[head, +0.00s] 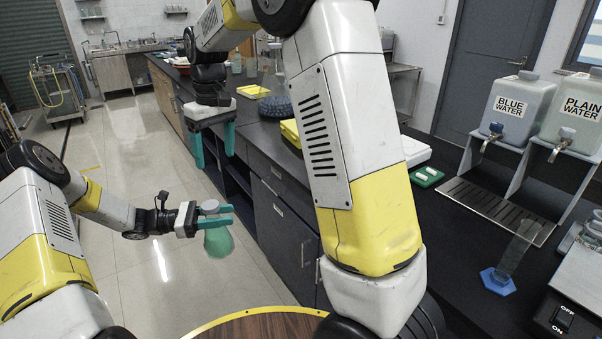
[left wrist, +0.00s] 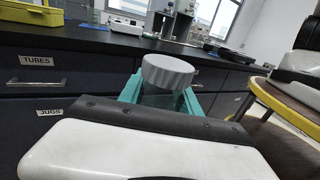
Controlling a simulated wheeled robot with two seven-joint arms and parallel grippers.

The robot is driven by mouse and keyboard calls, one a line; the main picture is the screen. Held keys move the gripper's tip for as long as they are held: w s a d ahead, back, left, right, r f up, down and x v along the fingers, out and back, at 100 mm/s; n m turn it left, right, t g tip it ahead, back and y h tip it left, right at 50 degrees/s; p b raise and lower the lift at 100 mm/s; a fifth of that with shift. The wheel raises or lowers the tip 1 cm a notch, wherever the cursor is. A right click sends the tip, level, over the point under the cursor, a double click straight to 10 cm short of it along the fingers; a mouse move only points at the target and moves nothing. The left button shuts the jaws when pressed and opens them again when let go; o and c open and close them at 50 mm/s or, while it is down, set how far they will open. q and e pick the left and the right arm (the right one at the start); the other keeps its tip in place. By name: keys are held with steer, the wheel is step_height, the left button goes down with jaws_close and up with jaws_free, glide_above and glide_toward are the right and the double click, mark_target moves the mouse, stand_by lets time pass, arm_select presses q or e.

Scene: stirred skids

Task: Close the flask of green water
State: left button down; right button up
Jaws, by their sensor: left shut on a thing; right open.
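The flask of green water (head: 217,242) hangs upright in the air over the floor, left of the bench. My left gripper (head: 228,215) is shut on its neck, with teal fingers on both sides. A grey cap (head: 209,207) sits on top of the flask. In the left wrist view the ribbed grey cap (left wrist: 168,71) covers the mouth above the clear neck (left wrist: 163,99); I cannot tell how tight it is. My right gripper (head: 213,158) is open and empty, pointing down, above and apart from the flask.
The dark bench (head: 448,223) runs along the right, with the blue water jug (head: 512,108), the plain water jug (head: 577,118) and a blue-footed cylinder (head: 515,250). A round wooden table (head: 262,327) is at the bottom. The floor at left is open.

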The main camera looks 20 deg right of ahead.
arm_select(q)
steer(key=shift+r, duration=0.1)
arm_select(e)
steer(key=s+d+r+m+t+y, duration=0.25)
steer(key=s+d+r, duration=0.45)
steer(key=s+d, duration=0.45)
steer(key=s+d+f+m+t, duration=0.1)
steer(key=s+d+m, duration=0.1)
steer(key=s, duration=0.4)
steer(key=s+d+f+m+t+h, duration=0.1)
steer(key=s+d+m+t, duration=0.1)
steer(key=s, duration=0.5)
steer(key=shift+d, duration=0.55)
steer(key=shift+r, duration=0.1)
